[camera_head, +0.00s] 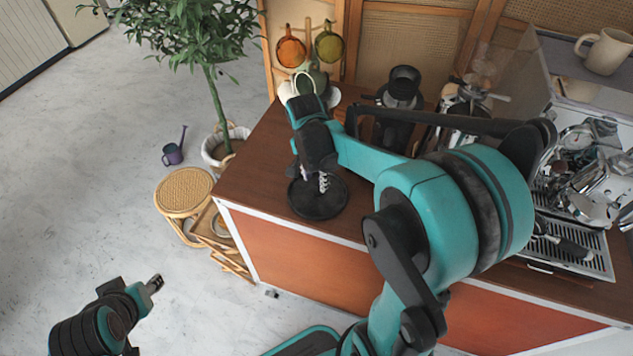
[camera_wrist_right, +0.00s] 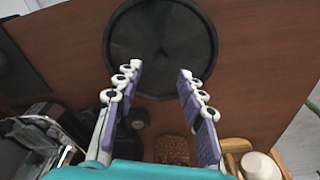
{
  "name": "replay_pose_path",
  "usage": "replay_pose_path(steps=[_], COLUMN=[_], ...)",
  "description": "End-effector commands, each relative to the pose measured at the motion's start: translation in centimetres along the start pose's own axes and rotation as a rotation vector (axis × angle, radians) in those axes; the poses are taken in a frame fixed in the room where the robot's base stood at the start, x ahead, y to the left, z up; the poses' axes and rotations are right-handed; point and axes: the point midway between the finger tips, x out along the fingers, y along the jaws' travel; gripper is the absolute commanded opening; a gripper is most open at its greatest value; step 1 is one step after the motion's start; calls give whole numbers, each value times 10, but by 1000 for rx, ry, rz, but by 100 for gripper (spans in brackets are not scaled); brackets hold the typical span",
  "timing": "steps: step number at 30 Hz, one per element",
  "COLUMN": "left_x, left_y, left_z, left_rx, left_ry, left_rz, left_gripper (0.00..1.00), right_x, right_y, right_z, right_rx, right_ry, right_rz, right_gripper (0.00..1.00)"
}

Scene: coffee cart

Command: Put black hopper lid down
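A round black dish-like piece (camera_head: 318,205) with a raised rim lies flat on the brown counter; it also shows in the right wrist view (camera_wrist_right: 160,40). I cannot tell whether it is the hopper lid or a tray under it. My right gripper (camera_head: 315,182) points down over it. In the wrist view its two fingers (camera_wrist_right: 160,72) are spread, overlap the disc's near edge, and nothing shows between them. My left gripper (camera_head: 156,284) hangs low over the floor, away from the counter; its finger gap is too small to judge.
A black grinder (camera_head: 402,90) stands behind my right arm. The espresso machine (camera_head: 590,185) is at the right. White ware (camera_head: 303,88) stands at the counter's far left corner. A rattan stool (camera_head: 184,190) and potted plant (camera_head: 212,110) are left of the counter (camera_head: 262,165).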

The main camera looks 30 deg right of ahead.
Motion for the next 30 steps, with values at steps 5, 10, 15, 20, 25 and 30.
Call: replay_pose_path(steps=[5, 10, 15, 20, 25, 30], left_x=[-14, -19, -20, -19, -19, -19], left_y=[0, 0, 0, 0, 0, 0], left_z=[-10, -13, -14, -14, -14, -14], left_rx=[0, 0, 0, 0, 0, 0], left_ry=[0, 0, 0, 0, 0, 0], left_rz=[0, 0, 0, 0, 0, 0], left_gripper=[40, 40, 40, 40, 40, 40], right_x=[-43, -66, -77, -92, -102, -100], right_y=[0, 0, 3, 21, 46, 64], right_z=[0, 0, 6, 33, 73, 102], right_rx=[0, -1, -47, -299, -692, -1003], right_ry=[0, 0, 6, 53, 176, 323], right_rz=[0, 0, -22, -134, -297, -408], right_gripper=[40, 40, 40, 40, 40, 40])
